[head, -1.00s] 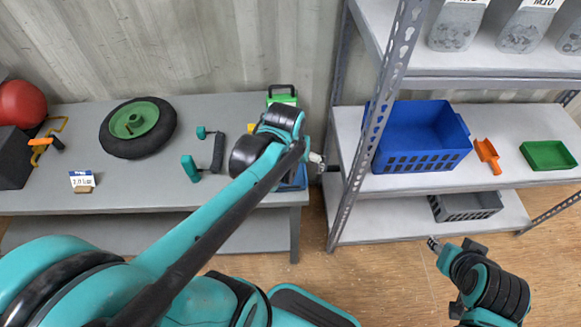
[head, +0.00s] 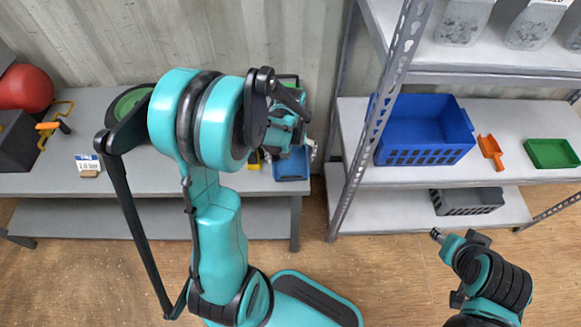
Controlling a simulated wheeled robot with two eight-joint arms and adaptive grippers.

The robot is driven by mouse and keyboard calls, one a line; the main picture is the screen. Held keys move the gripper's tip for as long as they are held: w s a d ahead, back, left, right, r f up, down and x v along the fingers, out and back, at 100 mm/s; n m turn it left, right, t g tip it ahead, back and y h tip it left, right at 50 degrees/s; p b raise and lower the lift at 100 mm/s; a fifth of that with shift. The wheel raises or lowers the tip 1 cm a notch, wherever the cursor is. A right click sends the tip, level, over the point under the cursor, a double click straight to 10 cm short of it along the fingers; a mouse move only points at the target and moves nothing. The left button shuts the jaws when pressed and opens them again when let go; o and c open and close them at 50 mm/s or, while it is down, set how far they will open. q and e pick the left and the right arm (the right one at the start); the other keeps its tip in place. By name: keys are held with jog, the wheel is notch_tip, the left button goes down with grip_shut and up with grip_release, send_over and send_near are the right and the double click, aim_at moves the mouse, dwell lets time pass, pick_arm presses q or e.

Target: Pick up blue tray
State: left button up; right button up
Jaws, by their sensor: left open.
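A small blue tray (head: 291,168) lies on the grey table near its right end. My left arm is folded above the table, and my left gripper (head: 310,150) is open and empty at the table's right edge, just above and right of the tray. The gripper and wrist hide the tray's far part. My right gripper (head: 437,234) is low in front of the shelf, far from the tray; its jaws are too small to read.
The metal shelf rack holds a blue crate (head: 423,130), an orange scoop (head: 490,149), a green tray (head: 551,153) and a grey crate (head: 467,203) below. Its upright post (head: 375,125) stands right of my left gripper. A red ball (head: 26,88) is far left.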

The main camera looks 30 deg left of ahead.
pick_arm(q)
notch_tip(320, 180, down, 2)
jog(key=shift+f, duration=0.15)
pick_arm(e)
jog(key=shift+f, duration=0.5)
pick_arm(q)
jog(key=c, duration=0.9)
jog(key=shift+o, duration=0.2)
jog(key=shift+r, duration=0.2)
notch_tip(320, 180, up, 4)
jog(key=shift+p, duration=0.95)
jog(key=s+d+r+p, duration=0.4)
jog(key=s+d+r, duration=0.3)
jog(key=d, duration=0.2)
jog(key=w+d+f+m+b, duration=0.1)
jog(key=w+f+m, duration=0.4)
jog(key=w, duration=0.4)
jog(key=shift+m, duration=0.8)
pick_arm(e)
notch_tip(320, 180, up, 5)
jog(key=shift+f, duration=0.1)
pick_arm(q)
jog(key=shift+d+f, duration=0.1)
